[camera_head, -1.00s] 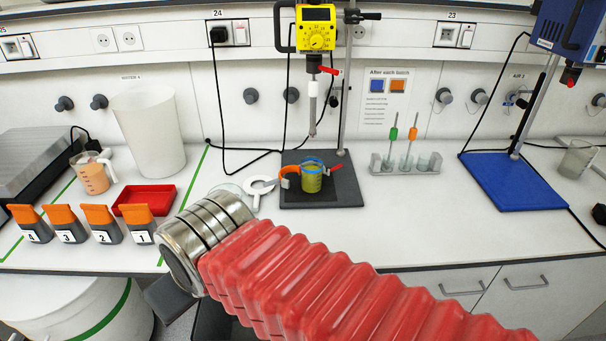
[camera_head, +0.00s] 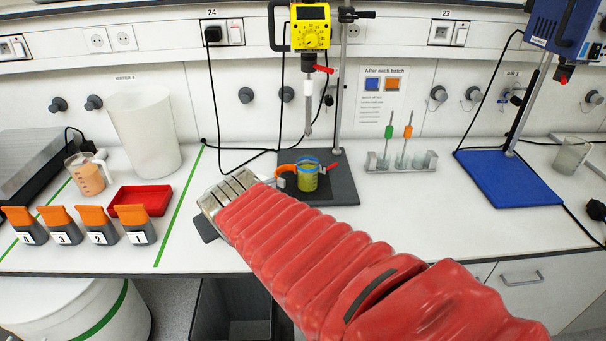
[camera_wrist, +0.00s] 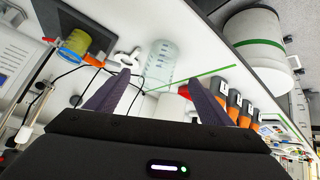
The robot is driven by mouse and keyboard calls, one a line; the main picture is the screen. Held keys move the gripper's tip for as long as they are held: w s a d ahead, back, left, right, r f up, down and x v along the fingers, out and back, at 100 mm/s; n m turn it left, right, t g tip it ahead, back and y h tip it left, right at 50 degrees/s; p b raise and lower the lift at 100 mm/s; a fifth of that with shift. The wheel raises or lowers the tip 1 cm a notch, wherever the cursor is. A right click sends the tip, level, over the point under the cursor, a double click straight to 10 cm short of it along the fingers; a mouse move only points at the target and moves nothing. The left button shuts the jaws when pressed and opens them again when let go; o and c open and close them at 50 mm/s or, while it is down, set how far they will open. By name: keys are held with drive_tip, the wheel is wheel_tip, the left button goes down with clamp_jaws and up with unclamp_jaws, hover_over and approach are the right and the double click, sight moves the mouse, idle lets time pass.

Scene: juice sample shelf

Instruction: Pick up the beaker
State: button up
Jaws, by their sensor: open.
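A clear glass beaker with graduation marks (camera_wrist: 160,60) stands on the white bench. In the wrist view it lies just beyond and between my fingertips, with no contact visible. In the head view my red-sleeved arm hides it. My gripper (camera_wrist: 157,82) is open and empty, one dark finger at each side of the wrist view. A second beaker with yellow-green contents and a blue rim (camera_head: 308,179) stands on the dark stand base, with an orange clamp around it; it also shows in the wrist view (camera_wrist: 75,43). A third, greyish beaker (camera_head: 571,156) stands far right.
A white ring-ended tool (camera_wrist: 124,59) lies beside the clear beaker. A yellow stirrer (camera_head: 310,27) hangs over the dark base (camera_head: 340,188). Orange-topped numbered holders (camera_head: 138,229), a red tray (camera_head: 150,202) and a jug (camera_head: 88,178) stand left.

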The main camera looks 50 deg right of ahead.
drive_tip(key=w+d+m+h, duration=0.1)
drive_tip(key=d+h, duration=0.1)
drive_tip(key=d, duration=0.8)
drive_tip(key=m+t, duration=0.1)
drive_tip(key=t, duration=0.3)
approach(312, 184)
drive_tip(key=a+r, duration=0.1)
drive_tip(key=r, duration=0.1)
drive_tip(key=shift+s+f+m, duration=0.15)
drive_tip(key=shift+s+f, duration=0.1)
drive_tip(key=shift+s, duration=0.25)
drive_tip(key=shift+s+f+m, duration=0.15)
drive_tip(key=shift+s+f, duration=0.15)
drive_tip(key=shift+s, duration=0.2)
drive_tip(key=shift+a, duration=0.1)
drive_tip(key=shift+x, duration=4.35)
